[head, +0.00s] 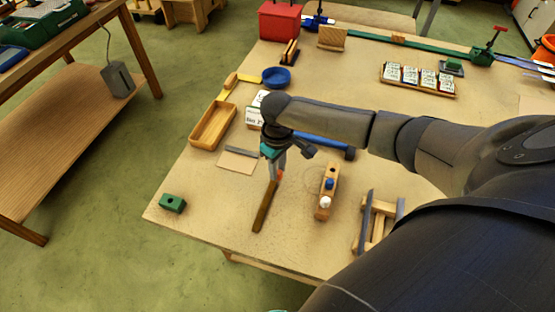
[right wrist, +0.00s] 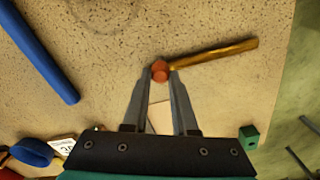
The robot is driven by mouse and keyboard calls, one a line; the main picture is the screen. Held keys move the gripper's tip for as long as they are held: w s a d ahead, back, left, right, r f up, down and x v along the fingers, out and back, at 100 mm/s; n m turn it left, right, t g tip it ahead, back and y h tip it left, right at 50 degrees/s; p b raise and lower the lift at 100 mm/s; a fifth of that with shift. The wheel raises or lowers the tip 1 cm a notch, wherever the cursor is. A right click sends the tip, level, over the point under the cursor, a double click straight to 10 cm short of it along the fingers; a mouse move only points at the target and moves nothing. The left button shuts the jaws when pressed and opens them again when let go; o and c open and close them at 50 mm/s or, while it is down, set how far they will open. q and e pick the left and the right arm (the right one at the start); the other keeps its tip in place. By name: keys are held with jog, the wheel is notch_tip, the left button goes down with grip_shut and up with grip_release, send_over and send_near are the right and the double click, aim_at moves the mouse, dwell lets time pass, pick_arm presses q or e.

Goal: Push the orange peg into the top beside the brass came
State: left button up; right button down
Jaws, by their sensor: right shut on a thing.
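My right gripper (head: 277,175) is over the near part of the bench top (head: 205,205), with its fingers pointing down. It is shut on the small orange peg (right wrist: 160,71), which sits between the fingertips in the right wrist view. The peg shows as a bit of orange in the head view (head: 280,174). The brass came (head: 263,209) is a narrow brown-gold strip lying on the top; in the right wrist view (right wrist: 218,52) its one end is right beside the peg. Whether the peg touches the top or the came, I cannot tell. My left gripper is not in view.
A wooden plane-like block (head: 328,192) with blue and white knobs lies right of the came. A green block (head: 172,203) is at the near left edge. A blue bar (head: 325,145), wooden tray (head: 212,127) and wooden frame (head: 376,226) are around. Bare top lies left of the came.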

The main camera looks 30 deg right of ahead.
jog(key=shift+s+f, duration=0.1)
jog(key=shift+f, duration=0.3)
jog(key=c, duration=0.6)
grip_release()
jog(key=shift+r, duration=0.1)
notch_tip(320, 180, up, 15)
jog(key=shift+r+p, duration=0.1)
jog(key=shift+p, duration=0.4)
